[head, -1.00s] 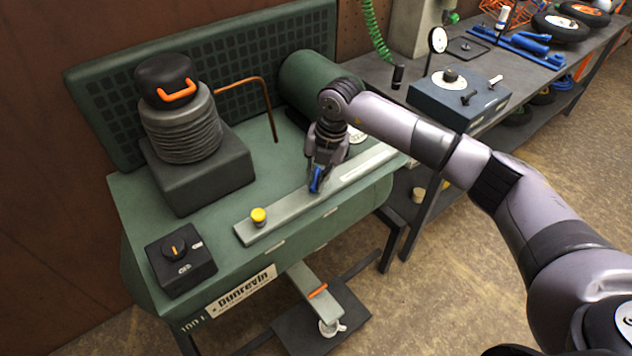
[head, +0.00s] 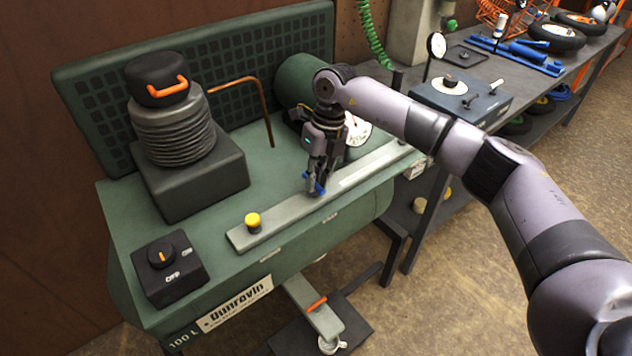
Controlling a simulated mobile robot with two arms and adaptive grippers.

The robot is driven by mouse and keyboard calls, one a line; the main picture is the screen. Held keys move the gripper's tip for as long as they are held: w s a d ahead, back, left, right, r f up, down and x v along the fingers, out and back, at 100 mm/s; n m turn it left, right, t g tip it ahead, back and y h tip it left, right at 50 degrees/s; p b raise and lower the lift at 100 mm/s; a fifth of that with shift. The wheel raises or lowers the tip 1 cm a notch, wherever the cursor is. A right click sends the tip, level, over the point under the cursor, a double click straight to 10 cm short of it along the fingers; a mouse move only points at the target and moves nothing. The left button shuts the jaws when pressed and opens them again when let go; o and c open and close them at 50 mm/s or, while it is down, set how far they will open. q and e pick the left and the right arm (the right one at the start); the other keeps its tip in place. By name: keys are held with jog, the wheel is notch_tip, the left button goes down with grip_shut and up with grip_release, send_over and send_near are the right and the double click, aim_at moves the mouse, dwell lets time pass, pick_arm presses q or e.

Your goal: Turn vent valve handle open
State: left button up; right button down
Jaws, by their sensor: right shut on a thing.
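The blue vent valve handle (head: 320,189) sits on the pale grey strip (head: 280,218) on top of the green machine. It is small here and partly hidden by the fingers, so its exact angle is hard to read. My right gripper (head: 316,188) points down and is shut on the blue handle. My left gripper is out of view.
A yellow button (head: 252,221) is on the strip's left end. A white-faced gauge (head: 356,132) is behind my gripper. A workbench (head: 405,78) stands right.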

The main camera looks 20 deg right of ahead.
jog(key=shift+r+n, duration=0.15)
jog(key=shift+n, duration=0.25)
jog(key=c, duration=1.7)
grip_release()
jog(key=shift+o, duration=0.2)
notch_tip(320, 180, up, 12)
jog(key=d, duration=0.2)
jog(key=shift+w+f, duration=0.2)
jog(key=shift+w, duration=0.25)
jog(key=shift+d, duration=0.1)
